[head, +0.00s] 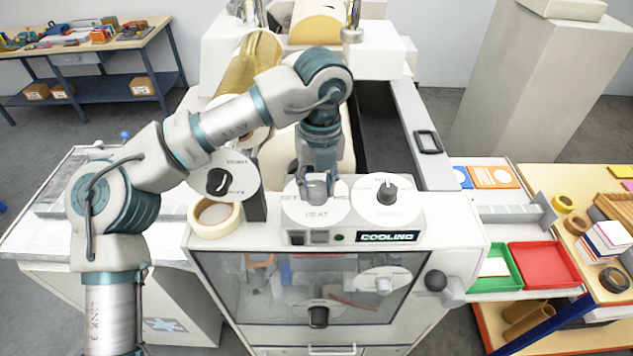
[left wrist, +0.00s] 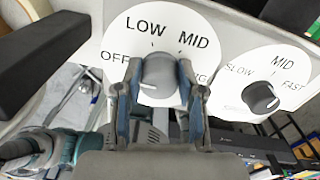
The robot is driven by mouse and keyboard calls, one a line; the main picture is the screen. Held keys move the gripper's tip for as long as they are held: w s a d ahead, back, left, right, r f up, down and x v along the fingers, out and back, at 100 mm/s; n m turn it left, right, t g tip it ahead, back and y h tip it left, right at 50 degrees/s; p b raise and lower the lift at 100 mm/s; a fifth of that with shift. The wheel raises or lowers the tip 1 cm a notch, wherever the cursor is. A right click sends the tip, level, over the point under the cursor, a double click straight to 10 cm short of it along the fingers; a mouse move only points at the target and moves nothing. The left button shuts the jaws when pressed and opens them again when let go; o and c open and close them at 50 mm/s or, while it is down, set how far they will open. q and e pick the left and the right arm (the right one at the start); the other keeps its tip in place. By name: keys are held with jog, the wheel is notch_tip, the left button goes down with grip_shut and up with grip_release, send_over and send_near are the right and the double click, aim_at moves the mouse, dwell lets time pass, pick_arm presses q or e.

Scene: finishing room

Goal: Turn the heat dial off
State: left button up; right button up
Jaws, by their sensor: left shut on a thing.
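The heat dial is a white disc (head: 317,211) marked HEAT on top of the white machine, mostly covered by my left gripper (head: 317,188) in the head view. In the left wrist view its disc (left wrist: 127,30) reads OFF, LOW and MID, with a last word partly hidden. Its grey round knob (left wrist: 159,74) sits between the two fingertips of my left gripper (left wrist: 160,86), which is shut on it from both sides. Which mark the knob points to I cannot tell. My right gripper is not in view.
A speed dial with a dark knob (head: 387,191) stands just right of the heat dial. Another dark-knobbed dial (head: 219,181) and a tape roll (head: 214,217) are at left. A display (head: 388,237) below reads COOLING. Green (head: 497,268) and red (head: 545,268) trays lie at right.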

aim_at(321, 185)
pick_arm(q)
jog(key=shift+s+d+f, duration=0.1)
jog(key=o, duration=1.1)
jog(key=shift+s, duration=0.15)
jog(key=shift+d, duration=0.1)
jog(key=shift+w+r, duration=0.2)
jog(key=shift+r, duration=0.3)
jog(key=r, duration=0.8)
jog(key=shift+s+d+r, duration=0.1)
jog(key=shift+d+r, duration=0.1)
jog(key=shift+r, duration=0.2)
notch_tip(321, 185, up, 2)
jog(key=shift+d+r, duration=0.1)
jog(key=shift+r, duration=0.1)
